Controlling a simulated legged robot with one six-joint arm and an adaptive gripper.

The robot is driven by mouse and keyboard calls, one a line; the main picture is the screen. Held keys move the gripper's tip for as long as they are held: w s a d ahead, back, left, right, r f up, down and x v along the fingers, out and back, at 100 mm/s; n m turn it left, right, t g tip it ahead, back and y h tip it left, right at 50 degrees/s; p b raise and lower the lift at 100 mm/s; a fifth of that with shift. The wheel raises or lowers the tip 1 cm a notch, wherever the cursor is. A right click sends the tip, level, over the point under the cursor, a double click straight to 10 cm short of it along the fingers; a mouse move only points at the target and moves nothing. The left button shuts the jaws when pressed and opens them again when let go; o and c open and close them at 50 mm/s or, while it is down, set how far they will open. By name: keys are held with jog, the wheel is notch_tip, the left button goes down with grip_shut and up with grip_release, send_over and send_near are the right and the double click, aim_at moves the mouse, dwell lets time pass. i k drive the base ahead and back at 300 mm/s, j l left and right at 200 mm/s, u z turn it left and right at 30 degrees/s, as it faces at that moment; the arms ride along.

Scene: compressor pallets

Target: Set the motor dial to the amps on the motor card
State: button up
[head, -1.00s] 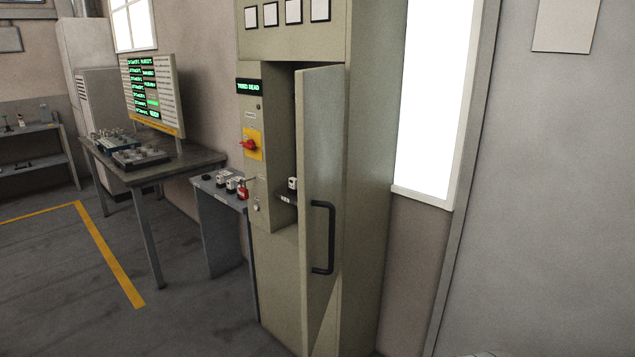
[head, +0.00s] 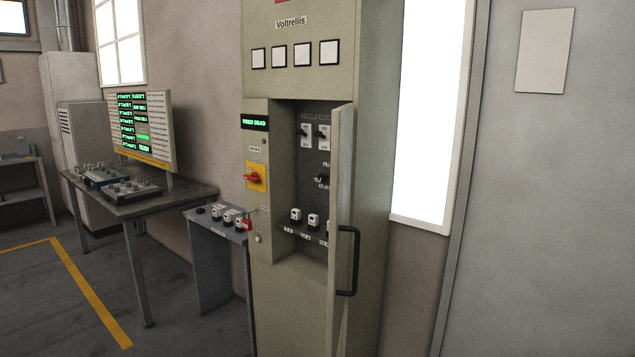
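The tall beige cabinet (head: 300,85) marked "Voltrellis" stands in the middle of the head view. Its door (head: 341,200) is ajar, seen almost edge-on, with a black handle (head: 349,260). Inside, two pale switch units (head: 306,136) sit high on the dark back panel. A small dark part (head: 320,180) sits mid-panel, partly behind the door; I cannot tell whether it is the motor dial. Several small black-and-white devices (head: 296,215) stand on the lower ledge. I cannot pick out a motor card or read any amps. My gripper is out of view.
A red rotary switch (head: 251,178) on a yellow plate and a green-lit display (head: 254,122) are on the cabinet front. A small side table (head: 205,232) holds several devices and a red padlock-like item (head: 247,225). A workbench (head: 130,207) and lit board (head: 140,130) stand left. Floor at left is open.

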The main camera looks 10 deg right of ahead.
aim_at(323, 177)
jog(key=i+j, duration=0.7)
jog(key=i, duration=0.2)
jog(key=i+j, duration=0.75)
jog(key=i, duration=0.15)
jog(key=i+j, duration=0.7)
jog(key=i, duration=0.2)
jog(key=i+j+z, duration=0.1)
jog(key=j+z, duration=0.15)
jog(key=j, duration=0.55)
jog(key=j+z, duration=0.25)
jog(key=j, duration=0.5)
jog(key=i+z, duration=0.1)
jog(key=z, duration=1.3)
